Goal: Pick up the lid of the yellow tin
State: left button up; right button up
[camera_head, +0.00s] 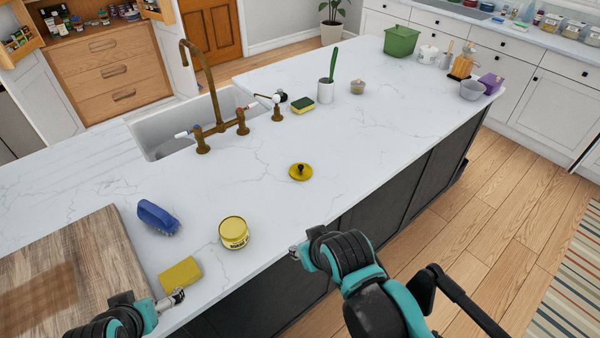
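The yellow tin (234,234) stands upright near the front edge of the white counter, with a printed label on its side. A round yellow lid with a black knob (300,172) lies on the counter, behind and to the right of the tin and apart from it. My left gripper (174,298) is at the front edge, just in front of a yellow sponge. My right gripper (297,251) is by the counter edge, right of the tin and in front of the lid. Both are small and partly hidden by my arms, so their finger opening is unclear.
A yellow sponge (180,274), a blue brush (157,216) and a wooden board (75,270) lie on the left. A brass tap (207,100) and sink (170,120) are behind. The counter around the lid is clear.

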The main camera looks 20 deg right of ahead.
aim_at(300, 171)
jog(key=i+l+u, duration=0.1)
jog(key=l+u, duration=1)
jog(key=l, duration=0.2)
